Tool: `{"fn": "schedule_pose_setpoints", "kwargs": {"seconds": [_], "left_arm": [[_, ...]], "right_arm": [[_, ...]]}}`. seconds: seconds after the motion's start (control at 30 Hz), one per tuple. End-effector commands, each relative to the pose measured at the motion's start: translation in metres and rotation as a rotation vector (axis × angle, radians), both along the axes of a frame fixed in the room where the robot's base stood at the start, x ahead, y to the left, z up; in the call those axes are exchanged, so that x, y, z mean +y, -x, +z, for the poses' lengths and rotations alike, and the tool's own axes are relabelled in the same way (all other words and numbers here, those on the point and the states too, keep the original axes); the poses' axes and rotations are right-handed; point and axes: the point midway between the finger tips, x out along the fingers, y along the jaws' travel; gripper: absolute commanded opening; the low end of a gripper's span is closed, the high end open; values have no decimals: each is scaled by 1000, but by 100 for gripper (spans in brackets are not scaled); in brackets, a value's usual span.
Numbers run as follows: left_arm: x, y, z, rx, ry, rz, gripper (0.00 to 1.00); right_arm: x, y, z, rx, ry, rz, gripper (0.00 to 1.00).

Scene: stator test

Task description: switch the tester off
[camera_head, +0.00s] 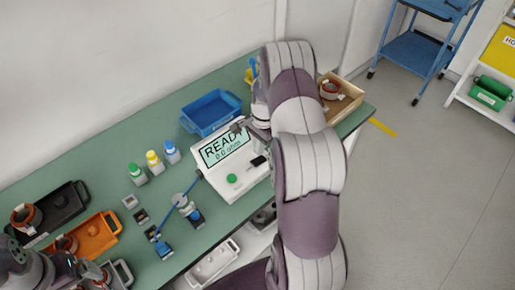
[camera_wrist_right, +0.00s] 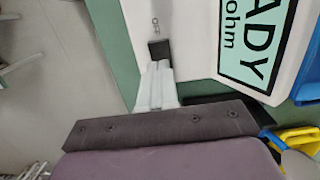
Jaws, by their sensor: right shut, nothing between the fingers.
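The tester (camera_head: 250,179) is a white box on the green bench, with a screen (camera_head: 224,148) reading READY and 0.0 ohm. A round green button (camera_head: 232,178) is on its top. A small black switch (camera_head: 258,161) sits to the right of the button; in the right wrist view the switch (camera_wrist_right: 160,48) has a small mark beside it. My right gripper (camera_wrist_right: 160,68) is shut and empty, its fingertips at the switch's edge; I cannot tell whether they touch. My left arm's end (camera_head: 20,262) is at the lower left corner, its fingers not clear.
A blue tray (camera_head: 186,122) stands behind the tester, and a wooden box (camera_head: 352,97) with a copper-coloured ring is at the right end. Several capped bottles (camera_head: 154,162), a blue-handled tool (camera_head: 192,187), an orange tray (camera_head: 112,236) and a black tray (camera_head: 72,208) are to the left.

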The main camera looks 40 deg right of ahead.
Motion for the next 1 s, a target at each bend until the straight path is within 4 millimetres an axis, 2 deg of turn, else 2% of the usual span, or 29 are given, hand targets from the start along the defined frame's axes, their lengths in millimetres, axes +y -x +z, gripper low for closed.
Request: {"fn": "schedule_pose_setpoints", "kwargs": {"seconds": [0.03, 0.2, 0.4, 0.57, 0.83, 1.0], "left_arm": [[0, 0, -7, -1, 0, 0, 97], [0, 1, -15, 2, 0, 0, 97], [0, 0, -18, 1, 0, 0, 97], [0, 0, -19, 1, 0, 0, 97], [0, 0, -18, 1, 0, 0, 97], [0, 0, 0, 1, 0, 0, 97]], "right_arm": [[-3, -2, 12, -7, 3, -1, 0], [-7, -3, 53, -8, 3, -1, 0], [-11, -4, 87, -6, 1, -1, 0], [-12, -3, 98, -5, 2, -1, 0], [-12, -4, 100, -5, 2, -1, 0], [-14, -7, 106, 1, -5, -3, 0]]}}
